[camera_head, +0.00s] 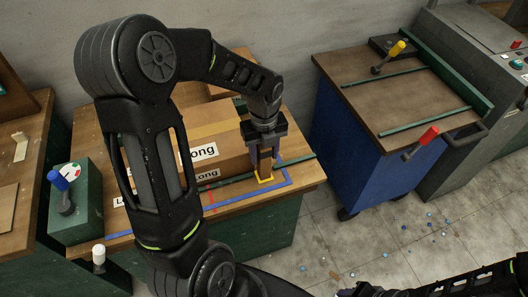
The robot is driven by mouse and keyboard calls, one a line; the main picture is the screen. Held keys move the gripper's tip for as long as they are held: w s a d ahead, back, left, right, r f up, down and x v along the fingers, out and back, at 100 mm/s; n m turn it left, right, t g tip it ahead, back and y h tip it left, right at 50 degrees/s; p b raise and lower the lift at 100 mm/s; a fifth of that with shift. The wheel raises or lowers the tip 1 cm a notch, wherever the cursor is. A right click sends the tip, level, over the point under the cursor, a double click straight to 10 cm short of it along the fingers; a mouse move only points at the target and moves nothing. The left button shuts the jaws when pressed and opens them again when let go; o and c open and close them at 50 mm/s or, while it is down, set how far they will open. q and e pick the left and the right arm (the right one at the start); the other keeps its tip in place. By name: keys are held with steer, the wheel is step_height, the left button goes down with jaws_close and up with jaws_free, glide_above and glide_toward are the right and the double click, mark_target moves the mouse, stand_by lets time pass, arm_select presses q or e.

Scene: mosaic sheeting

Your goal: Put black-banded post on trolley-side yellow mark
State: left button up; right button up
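My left gripper (264,165) points straight down at the right end of the wooden bench, close above the yellow mark (265,181). Its two fingers stand on either side of a narrow brownish upright piece, which seems to be the post (264,160). The fingers hide most of it, and I cannot make out its black band or whether its foot touches the bench. The yellow mark is an angled outline inside the corner of a blue line, on the side nearer the trolley (337,130). My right gripper (347,291) is barely in view at the bottom edge.
Cardboard boxes (215,127) labelled "Long" stand just left of my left gripper. A green strip (236,180) and a red mark (211,196) lie on the bench (240,203). A green box with a blue-knobbed lever (60,184) stands at left. The trolley carries yellow- (396,48) and red-knobbed levers (428,136).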

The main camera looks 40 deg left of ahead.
arm_select(q)
steer(key=shift+o, duration=0.6)
steer(key=shift+r, duration=0.2)
step_height(320, 180, up, 12)
steer(key=shift+b, duration=0.3)
